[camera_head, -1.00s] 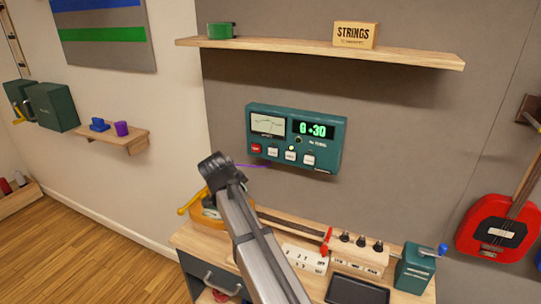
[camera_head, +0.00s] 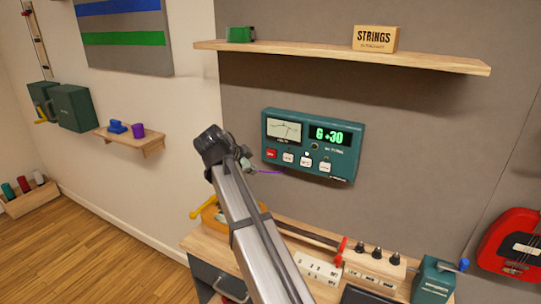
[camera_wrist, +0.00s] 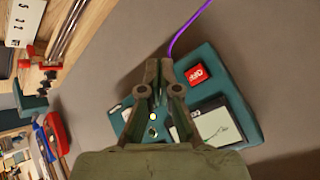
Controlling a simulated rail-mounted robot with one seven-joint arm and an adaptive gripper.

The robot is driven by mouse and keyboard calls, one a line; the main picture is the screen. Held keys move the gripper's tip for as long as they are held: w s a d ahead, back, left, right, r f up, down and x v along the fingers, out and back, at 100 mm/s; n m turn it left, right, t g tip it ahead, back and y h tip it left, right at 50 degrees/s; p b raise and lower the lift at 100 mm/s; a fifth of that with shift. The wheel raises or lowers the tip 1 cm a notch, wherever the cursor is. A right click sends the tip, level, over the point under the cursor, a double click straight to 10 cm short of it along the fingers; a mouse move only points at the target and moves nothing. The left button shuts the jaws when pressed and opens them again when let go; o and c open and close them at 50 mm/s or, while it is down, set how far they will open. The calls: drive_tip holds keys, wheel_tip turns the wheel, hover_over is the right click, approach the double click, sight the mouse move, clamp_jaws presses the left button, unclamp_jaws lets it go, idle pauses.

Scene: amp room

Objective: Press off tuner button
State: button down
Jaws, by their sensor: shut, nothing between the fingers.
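The tuner (camera_head: 349,160) is a teal box on the grey wall, with a needle meter and a lit display reading "G +30". Its red button (camera_head: 271,154) is at the lower left of a row with several white buttons. In the wrist view the tuner (camera_wrist: 248,125) appears turned, partly hidden by my gripper, and the red button (camera_wrist: 195,75) is clear to the right of the fingertips. My gripper (camera_wrist: 158,66) is shut and empty. In the head view my gripper (camera_head: 248,165) is just left of the tuner's lower left corner; contact cannot be told.
A wooden shelf (camera_head: 340,57) with a "STRINGS" box (camera_head: 375,39) is above the tuner. A workbench below carries a guitar neck (camera_head: 300,233) and a yellow-handled tool (camera_head: 203,207). A thin purple line (camera_wrist: 188,30) passes by the fingertips. A red guitar (camera_head: 515,245) hangs at right.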

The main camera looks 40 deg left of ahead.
drive_tip(key=w+a, duration=0.1)
drive_tip(key=w, duration=0.7)
drive_tip(key=shift+w+a, duration=0.2)
drive_tip(key=shift+w, duration=0.05)
drive_tip(key=shift+w, duration=0.15)
idle(1.2)
drive_tip(key=shift+w+b, duration=0.25)
drive_tip(key=shift+b, duration=0.05)
drive_tip(key=shift+w+a, duration=0.15)
drive_tip(key=shift+w, duration=0.25)
idle(0.7)
drive_tip(key=shift+s, duration=0.1)
idle(0.4)
drive_tip(key=shift+s+d+b, duration=0.2)
drive_tip(key=shift+s+b, duration=0.2)
drive_tip(key=shift+s, duration=0.3)
drive_tip(key=shift+s, duration=0.15)
drive_tip(key=shift+s+d+b, duration=0.2)
drive_tip(key=shift+s, duration=1)
drive_tip(key=shift+s+d+b, duration=0.15)
drive_tip(key=shift+s+d, duration=0.05)
drive_tip(key=shift+s, duration=0.95)
